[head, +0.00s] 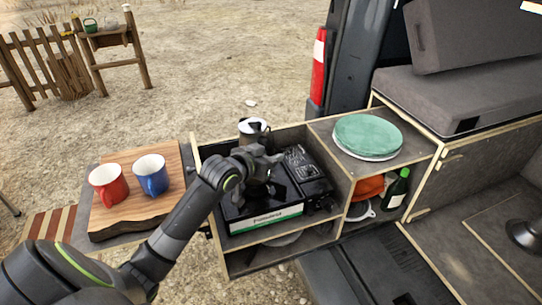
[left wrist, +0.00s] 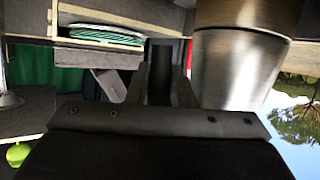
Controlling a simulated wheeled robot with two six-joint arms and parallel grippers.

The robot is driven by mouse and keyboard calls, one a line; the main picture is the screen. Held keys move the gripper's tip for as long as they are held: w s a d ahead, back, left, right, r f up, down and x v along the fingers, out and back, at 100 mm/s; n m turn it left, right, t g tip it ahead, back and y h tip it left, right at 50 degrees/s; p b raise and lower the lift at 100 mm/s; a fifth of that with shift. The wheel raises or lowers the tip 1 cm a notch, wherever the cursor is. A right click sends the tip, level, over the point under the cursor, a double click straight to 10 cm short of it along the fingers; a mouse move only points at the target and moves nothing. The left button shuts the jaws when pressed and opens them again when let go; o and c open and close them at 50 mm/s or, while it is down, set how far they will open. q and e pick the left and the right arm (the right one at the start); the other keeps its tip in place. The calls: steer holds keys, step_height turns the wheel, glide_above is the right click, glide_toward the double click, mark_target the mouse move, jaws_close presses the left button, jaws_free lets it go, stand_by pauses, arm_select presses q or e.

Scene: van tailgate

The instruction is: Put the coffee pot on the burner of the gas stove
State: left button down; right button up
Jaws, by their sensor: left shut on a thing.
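The coffee pot (head: 250,131), steel with a dark lid part, shows just beyond my left gripper (head: 262,160) at the back of the pull-out unit. My left gripper is shut on the pot, apparently by its handle, which is mostly hidden. In the left wrist view the brushed-metal pot body (left wrist: 238,68) fills the upper right, beside the fingers (left wrist: 165,75). The black gas stove (head: 265,221) with a green and white front label sits in the unit under my arm. The burner is mostly hidden by my gripper. I cannot tell whether the pot touches anything below. My right gripper is not in view.
Green and white plates (head: 368,135) lie on the unit's right top. A green bottle (head: 397,189) and an orange item (head: 368,187) are in the compartment below. A red mug (head: 108,186) and a blue mug (head: 151,175) stand on the wooden board (head: 120,222) at left.

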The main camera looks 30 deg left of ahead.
arm_select(q)
steer(key=shift+s+f, duration=0.2)
steer(key=shift+f, duration=0.2)
steer(key=c, duration=1.6)
jaws_free()
steer(key=shift+f, duration=0.2)
steer(key=o, duration=0.3)
steer(key=shift+w, duration=0.2)
steer(key=shift+r, duration=0.25)
steer(key=shift+s+r, duration=0.1)
steer(key=shift+r, duration=0.55)
steer(key=v, duration=1.1)
steer(key=shift+s+a, duration=0.1)
steer(key=shift+s, duration=0.3)
